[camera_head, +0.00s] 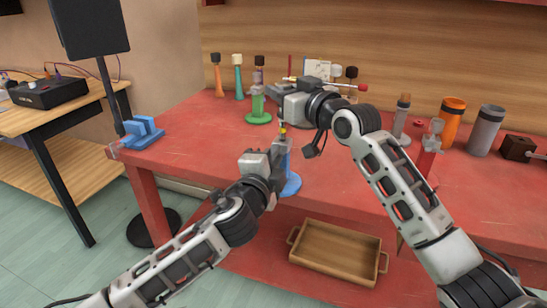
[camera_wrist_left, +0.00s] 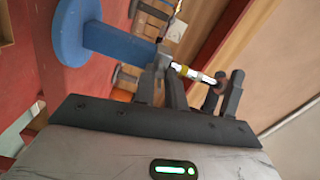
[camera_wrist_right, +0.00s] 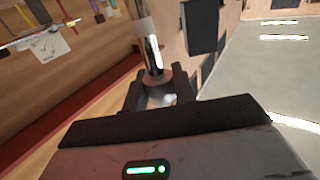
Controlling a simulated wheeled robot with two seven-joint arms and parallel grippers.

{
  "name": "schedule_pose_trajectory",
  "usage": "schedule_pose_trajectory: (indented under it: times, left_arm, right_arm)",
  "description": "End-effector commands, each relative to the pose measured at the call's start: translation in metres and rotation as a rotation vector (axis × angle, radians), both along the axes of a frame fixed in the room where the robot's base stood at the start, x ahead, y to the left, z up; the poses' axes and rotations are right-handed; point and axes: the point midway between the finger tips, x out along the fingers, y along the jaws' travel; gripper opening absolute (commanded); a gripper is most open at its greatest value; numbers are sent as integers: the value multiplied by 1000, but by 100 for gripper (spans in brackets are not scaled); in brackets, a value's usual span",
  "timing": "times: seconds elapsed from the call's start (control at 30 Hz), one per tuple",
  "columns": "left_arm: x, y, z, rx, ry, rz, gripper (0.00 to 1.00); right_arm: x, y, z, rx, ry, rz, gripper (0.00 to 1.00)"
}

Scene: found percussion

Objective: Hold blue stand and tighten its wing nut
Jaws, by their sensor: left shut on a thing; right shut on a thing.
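The blue stand (camera_head: 292,183) is upright near the table's front edge, its round base partly hidden by my left arm. My left gripper (camera_head: 281,152) is shut on the upper part of the stand from the front. In the left wrist view, the blue post (camera_wrist_left: 118,43) runs from the disc base to the fingers, with a silver and yellow rod (camera_wrist_left: 193,74) beyond them. My right gripper (camera_head: 283,119) is just above, at the top of the stand. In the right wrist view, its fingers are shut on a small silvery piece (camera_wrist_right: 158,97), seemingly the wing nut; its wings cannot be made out.
A green stand (camera_head: 258,108) is close behind on the red table. A blue block-like holder (camera_head: 142,131) is at the left corner. An orange cup (camera_head: 452,118) and grey cup (camera_head: 486,130) stand right. A wooden tray (camera_head: 335,257) lies on the lower shelf.

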Motion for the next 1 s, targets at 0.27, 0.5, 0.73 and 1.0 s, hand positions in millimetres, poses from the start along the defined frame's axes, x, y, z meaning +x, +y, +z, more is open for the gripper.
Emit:
schedule_pose_trajectory:
  times: [0.27, 0.5, 0.73, 1.0]
  left_arm:
    - [0, -1, 0, -1, 1, -2, 28]
    - [-2, 0, 0, -1, 1, -1, 28]
    - [-31, 9, -2, -1, 3, -3, 28]
    - [-86, 26, -1, -1, 3, -3, 28]
  right_arm:
    - [0, 0, 0, 1, -1, -1, 0]
    - [0, 0, 0, 0, 0, -1, 0]
    - [0, 0, 0, -1, -1, -1, 0]
    - [0, 0, 0, 0, 0, 0, 0]
